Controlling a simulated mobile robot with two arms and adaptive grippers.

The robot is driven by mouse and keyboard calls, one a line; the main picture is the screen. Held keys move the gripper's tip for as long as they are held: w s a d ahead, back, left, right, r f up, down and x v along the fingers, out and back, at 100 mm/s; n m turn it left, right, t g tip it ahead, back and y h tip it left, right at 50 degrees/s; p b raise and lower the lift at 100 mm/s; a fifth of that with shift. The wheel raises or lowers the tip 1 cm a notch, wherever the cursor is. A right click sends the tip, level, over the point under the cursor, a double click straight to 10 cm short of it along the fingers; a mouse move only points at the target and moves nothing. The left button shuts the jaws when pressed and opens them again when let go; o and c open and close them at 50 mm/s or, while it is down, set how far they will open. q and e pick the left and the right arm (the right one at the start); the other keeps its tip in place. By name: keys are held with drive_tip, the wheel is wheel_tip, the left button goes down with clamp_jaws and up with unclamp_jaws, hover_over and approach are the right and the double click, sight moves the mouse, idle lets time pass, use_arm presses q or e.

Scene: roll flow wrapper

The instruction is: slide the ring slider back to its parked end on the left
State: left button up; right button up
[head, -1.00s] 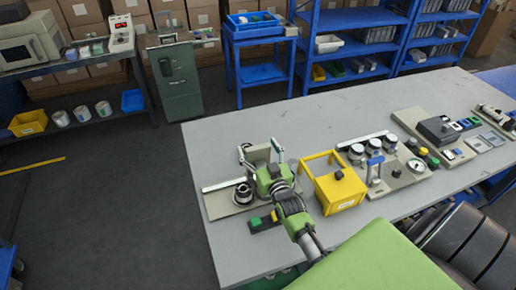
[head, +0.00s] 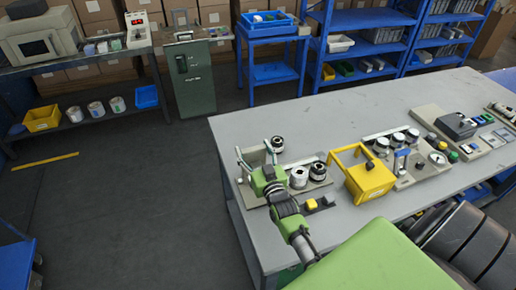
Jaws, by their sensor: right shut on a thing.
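The fixture with the ring slider is a pale base plate (head: 258,201) at the near left part of the grey table, with a light rail along its back. My right gripper (head: 257,154), on the green wrist, is over the left end of this fixture. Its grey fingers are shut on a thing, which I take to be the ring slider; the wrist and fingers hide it. Two black-and-white rolls (head: 298,177) stand on the plate to the right of the gripper. A dark round part (head: 277,143) shows behind the gripper. My left gripper is out of view.
A yellow open-frame box (head: 369,180) stands right of the fixture. A small black block with a yellow knob (head: 319,203) lies in front of the rolls. Gauges (head: 397,140) and control boxes stand farther right. The table (head: 300,118) is clear behind the fixture.

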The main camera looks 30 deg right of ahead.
drive_tip(key=shift+w+a, duration=0.25)
drive_tip(key=shift+a, duration=0.7)
drive_tip(key=o, duration=1.6)
drive_tip(key=shift+a, duration=0.1)
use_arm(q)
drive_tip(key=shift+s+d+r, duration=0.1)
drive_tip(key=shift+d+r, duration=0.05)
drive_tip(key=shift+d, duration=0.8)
use_arm(e)
drive_tip(key=shift+w+a, duration=0.1)
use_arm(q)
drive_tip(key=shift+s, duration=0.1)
use_arm(e)
drive_tip(key=shift+s+f, duration=0.1)
drive_tip(key=shift+s, duration=0.2)
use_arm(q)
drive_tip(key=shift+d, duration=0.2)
use_arm(e)
drive_tip(key=v, duration=1.1)
drive_tip(key=shift+s+a, duration=0.1)
drive_tip(key=shift+s, duration=0.15)
